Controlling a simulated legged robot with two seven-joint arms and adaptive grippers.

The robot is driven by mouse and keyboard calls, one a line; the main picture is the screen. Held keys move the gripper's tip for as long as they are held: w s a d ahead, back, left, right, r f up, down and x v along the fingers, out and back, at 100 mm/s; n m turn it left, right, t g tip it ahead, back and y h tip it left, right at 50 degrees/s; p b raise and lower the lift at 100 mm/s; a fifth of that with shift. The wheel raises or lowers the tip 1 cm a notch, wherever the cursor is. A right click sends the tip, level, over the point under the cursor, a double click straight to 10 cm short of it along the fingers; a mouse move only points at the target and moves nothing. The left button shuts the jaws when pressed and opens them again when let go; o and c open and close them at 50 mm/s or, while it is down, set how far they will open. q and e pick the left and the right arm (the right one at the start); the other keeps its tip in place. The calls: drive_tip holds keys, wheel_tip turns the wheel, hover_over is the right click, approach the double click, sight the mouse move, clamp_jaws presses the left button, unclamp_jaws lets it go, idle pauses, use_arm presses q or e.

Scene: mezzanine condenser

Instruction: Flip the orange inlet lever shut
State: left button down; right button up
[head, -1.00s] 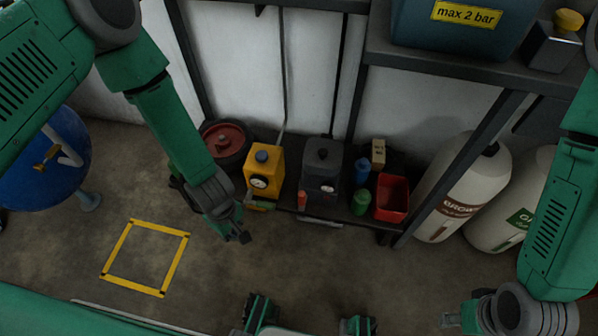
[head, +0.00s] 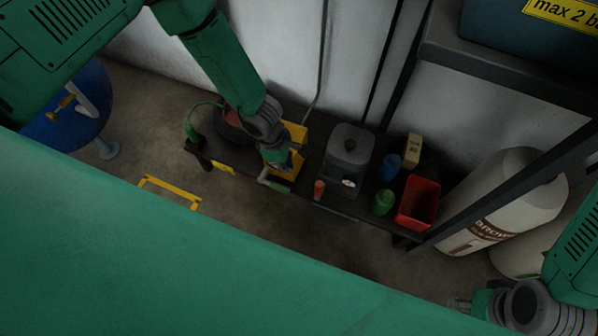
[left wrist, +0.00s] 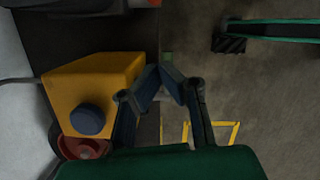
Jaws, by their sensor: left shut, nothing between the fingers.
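I cannot clearly pick out an orange inlet lever in either view. The yellow box-shaped unit (head: 299,133) stands on the low dark shelf in the head view, partly hidden by my left arm. It shows larger, with a blue cap, in the left wrist view (left wrist: 92,85). My left gripper (head: 284,166) is in front of this unit. In the left wrist view its fingertips (left wrist: 164,68) meet, empty, beside the unit's right end; contact is unclear. A green-and-grey handle-like piece (head: 275,184) shows just below the gripper. My right gripper (head: 459,305) is low at the right, its fingers too small to read.
The shelf (head: 335,205) also holds a dark grey unit (head: 347,155), a small red-orange cylinder (head: 318,190), blue (head: 390,167) and green (head: 383,202) containers and a red bin (head: 418,203).

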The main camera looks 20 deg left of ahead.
sight(318, 191)
use_arm(q)
drive_tip(key=w+d+f+b, duration=0.1)
drive_tip(key=d+f+b, duration=0.5)
drive_tip(key=f, duration=0.2)
drive_tip(key=shift+f+b, duration=0.3)
drive_tip(key=shift+f, duration=0.1)
